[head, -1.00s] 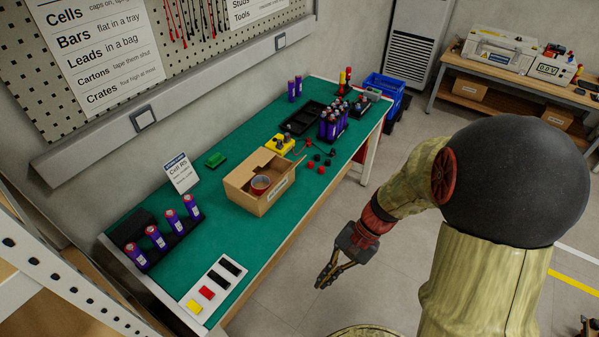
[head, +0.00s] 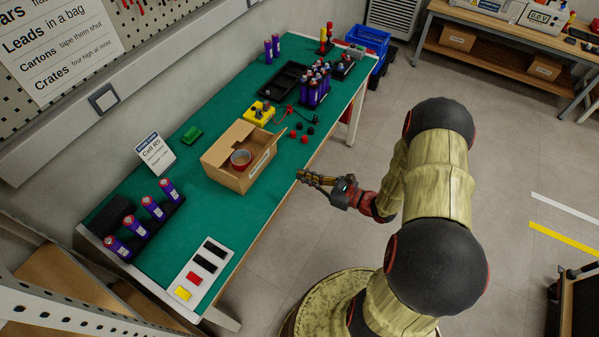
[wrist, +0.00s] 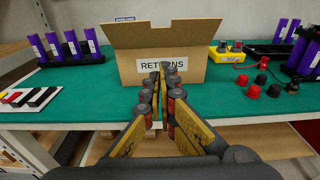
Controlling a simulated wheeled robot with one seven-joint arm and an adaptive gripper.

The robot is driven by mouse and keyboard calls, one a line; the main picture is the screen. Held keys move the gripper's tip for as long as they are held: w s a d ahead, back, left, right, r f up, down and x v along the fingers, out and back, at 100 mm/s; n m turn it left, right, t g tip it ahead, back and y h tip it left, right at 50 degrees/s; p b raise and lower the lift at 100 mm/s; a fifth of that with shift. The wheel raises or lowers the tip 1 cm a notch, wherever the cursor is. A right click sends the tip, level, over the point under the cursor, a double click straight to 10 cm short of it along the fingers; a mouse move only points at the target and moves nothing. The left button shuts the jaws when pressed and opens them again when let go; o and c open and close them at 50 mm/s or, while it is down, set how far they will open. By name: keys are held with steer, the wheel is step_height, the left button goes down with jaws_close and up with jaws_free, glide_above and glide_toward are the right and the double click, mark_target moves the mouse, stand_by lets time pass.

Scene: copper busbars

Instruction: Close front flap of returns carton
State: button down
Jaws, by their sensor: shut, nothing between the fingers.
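The returns carton (head: 232,178) is a brown open box on the green bench. A roll of tape (head: 240,158) shows inside it in the head view. In the wrist view, the carton (wrist: 185,76) faces me with its RETURNS label, and a wide flap (wrist: 165,33) stands raised above the label; I cannot tell which edge it hinges on. My gripper (head: 302,177) is off the bench's front edge, to the right of the carton, pointing at its labelled side and apart from it. Its fingers (wrist: 163,72) are shut and empty, covering part of the carton's front.
Purple cells in a rack (head: 140,225) and a card of coloured pieces (head: 205,268) lie left of the carton. A yellow block (head: 258,113), red and black caps (head: 303,131) and upright cells (head: 315,85) are beyond it. Open floor lies right of the bench.

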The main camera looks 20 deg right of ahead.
mark_target(263, 152)
steer(key=w+a+r+b, duration=0.1)
steer(key=w+a+b, duration=0.1)
steer(key=w+a, duration=0.4)
steer(key=w, duration=0.3)
steer(key=shift+a+r, duration=0.35)
steer(key=shift+a, duration=0.05)
steer(key=shift+r+p, duration=0.25)
steer(key=shift+p, duration=0.35)
